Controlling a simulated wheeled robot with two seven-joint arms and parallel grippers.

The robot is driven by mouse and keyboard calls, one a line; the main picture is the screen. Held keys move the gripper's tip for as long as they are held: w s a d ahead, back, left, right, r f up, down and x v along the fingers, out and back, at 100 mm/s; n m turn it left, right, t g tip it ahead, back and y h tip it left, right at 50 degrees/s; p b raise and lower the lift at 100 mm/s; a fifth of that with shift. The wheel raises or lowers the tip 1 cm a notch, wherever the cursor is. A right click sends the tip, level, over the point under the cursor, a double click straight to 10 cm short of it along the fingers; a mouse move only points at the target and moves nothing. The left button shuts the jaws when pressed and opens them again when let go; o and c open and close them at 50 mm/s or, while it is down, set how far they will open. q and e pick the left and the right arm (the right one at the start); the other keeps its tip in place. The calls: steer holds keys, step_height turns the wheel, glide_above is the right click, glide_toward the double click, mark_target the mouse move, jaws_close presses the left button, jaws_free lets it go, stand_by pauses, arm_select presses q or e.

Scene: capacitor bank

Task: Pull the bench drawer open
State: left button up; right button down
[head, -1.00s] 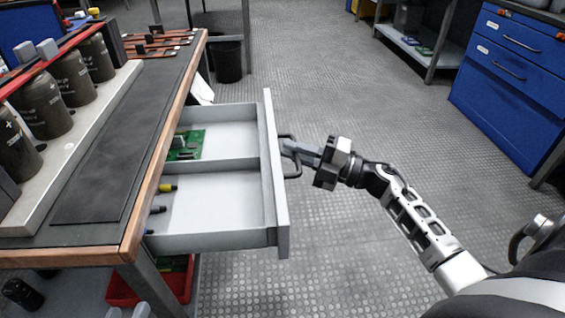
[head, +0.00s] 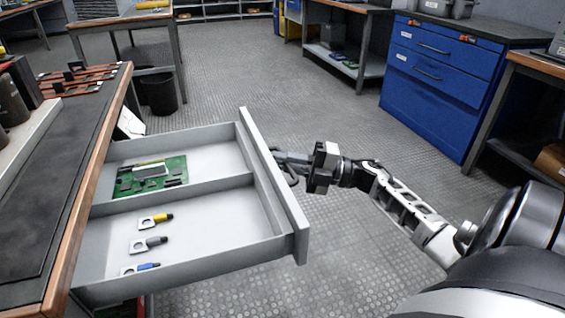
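The grey bench drawer (head: 273,190) stands far out from the wood-edged bench (head: 62,225) at the left. A green circuit board (head: 150,176) lies in its far compartment. Yellow, black and blue-tipped lugs (head: 150,244) lie in the near compartment. My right gripper (head: 284,157) reaches in from the right and is shut on the dark drawer handle (head: 291,177) at the drawer's front. The fingers partly hide the handle. My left gripper is out of view.
Open grey floor (head: 330,240) lies to the right of the drawer. A blue cabinet (head: 435,95) stands at the back right. A dark bin (head: 158,92) and a wooden-topped table (head: 120,20) are behind the bench.

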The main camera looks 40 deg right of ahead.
steer(key=c, duration=1.5)
jaws_free()
arm_select(q)
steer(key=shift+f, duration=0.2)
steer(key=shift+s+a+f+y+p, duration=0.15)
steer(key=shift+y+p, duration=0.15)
steer(key=shift+p, duration=0.2)
arm_select(e)
steer(key=v, duration=1.6)
